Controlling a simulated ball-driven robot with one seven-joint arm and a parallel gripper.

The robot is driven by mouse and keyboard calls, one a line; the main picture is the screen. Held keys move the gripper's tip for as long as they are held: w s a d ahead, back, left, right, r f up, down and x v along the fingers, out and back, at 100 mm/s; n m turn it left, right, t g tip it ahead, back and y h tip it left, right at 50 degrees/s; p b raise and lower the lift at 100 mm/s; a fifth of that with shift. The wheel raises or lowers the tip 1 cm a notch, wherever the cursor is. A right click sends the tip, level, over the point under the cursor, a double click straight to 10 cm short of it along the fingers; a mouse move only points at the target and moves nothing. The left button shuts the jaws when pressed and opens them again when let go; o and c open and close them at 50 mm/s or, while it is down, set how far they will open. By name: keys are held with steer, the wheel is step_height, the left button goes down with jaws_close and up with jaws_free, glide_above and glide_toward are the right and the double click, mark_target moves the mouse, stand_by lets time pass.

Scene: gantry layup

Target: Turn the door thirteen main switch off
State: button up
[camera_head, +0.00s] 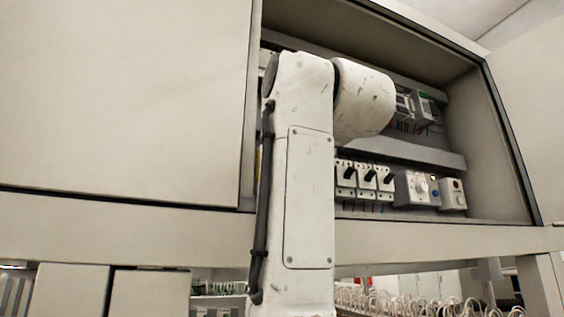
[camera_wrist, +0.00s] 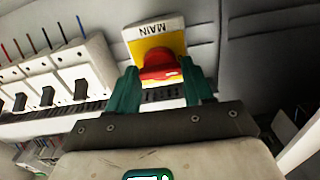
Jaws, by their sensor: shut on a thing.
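The main switch (camera_wrist: 153,46) shows in the wrist view as a yellow plate with a red knob (camera_wrist: 159,62). Its white label reads MAIN and appears upside down. My gripper (camera_wrist: 160,76) has its two green fingers on either side of the red knob and is shut on it. The lower part of the knob is partly hidden between the fingers. In the head view my arm hides the gripper and the switch. No door number is readable in either view.
White breakers with black levers (camera_head: 367,178) stand beside a grey control box (camera_head: 413,188) in the open cabinet. They also show left of my gripper in the wrist view (camera_wrist: 84,64). A closed panel (camera_head: 120,95) is at left; the cabinet's lower edge (camera_head: 430,240) runs below.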

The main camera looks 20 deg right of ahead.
steer(key=shift+f+n, duration=0.15)
steer(key=shift+n, duration=0.15)
steer(key=o, duration=1)
steer(key=shift+o, duration=0.2)
steer(key=s+b, duration=0.4)
steer(key=s, duration=0.6)
steer(key=shift+s, duration=0.4)
